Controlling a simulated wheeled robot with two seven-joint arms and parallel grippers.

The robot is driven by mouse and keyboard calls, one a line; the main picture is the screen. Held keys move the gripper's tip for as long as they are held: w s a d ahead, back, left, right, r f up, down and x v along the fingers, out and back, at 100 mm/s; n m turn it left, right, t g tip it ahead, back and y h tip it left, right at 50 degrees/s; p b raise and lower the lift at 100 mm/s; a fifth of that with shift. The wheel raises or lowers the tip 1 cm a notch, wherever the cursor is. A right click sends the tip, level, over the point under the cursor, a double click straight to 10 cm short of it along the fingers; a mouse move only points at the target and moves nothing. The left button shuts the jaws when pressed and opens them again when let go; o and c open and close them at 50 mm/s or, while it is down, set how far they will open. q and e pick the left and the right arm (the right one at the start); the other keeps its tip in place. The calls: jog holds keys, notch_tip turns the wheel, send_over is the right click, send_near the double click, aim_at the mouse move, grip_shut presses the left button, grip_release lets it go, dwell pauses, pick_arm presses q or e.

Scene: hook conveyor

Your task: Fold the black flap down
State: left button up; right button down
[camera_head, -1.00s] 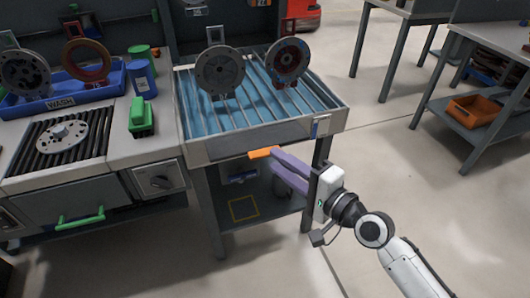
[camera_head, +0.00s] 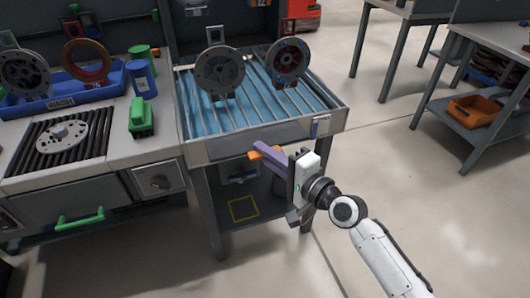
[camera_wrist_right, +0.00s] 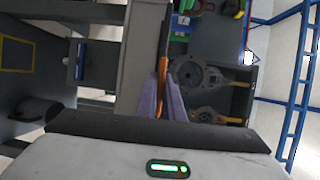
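The black flap (camera_head: 262,138) appears as a dark strip along the front edge of the roller conveyor; its exact tilt is hard to tell. My right gripper (camera_head: 256,152) is at this front edge, its purple fingers pointing left toward it. An orange piece (camera_head: 280,159) lies along the fingers in the head view. In the right wrist view the orange piece (camera_wrist_right: 162,82) shows between the two close purple fingers (camera_wrist_right: 162,98). Whether they clamp it, and whether it belongs to the flap, I cannot tell. My left gripper is not in view.
The conveyor (camera_head: 198,158) carries two round parts, one grey (camera_head: 220,72) and one dark with red (camera_head: 289,60). A worktop with a blue WASH bin (camera_head: 62,103) and a green box (camera_head: 141,117) stands left.

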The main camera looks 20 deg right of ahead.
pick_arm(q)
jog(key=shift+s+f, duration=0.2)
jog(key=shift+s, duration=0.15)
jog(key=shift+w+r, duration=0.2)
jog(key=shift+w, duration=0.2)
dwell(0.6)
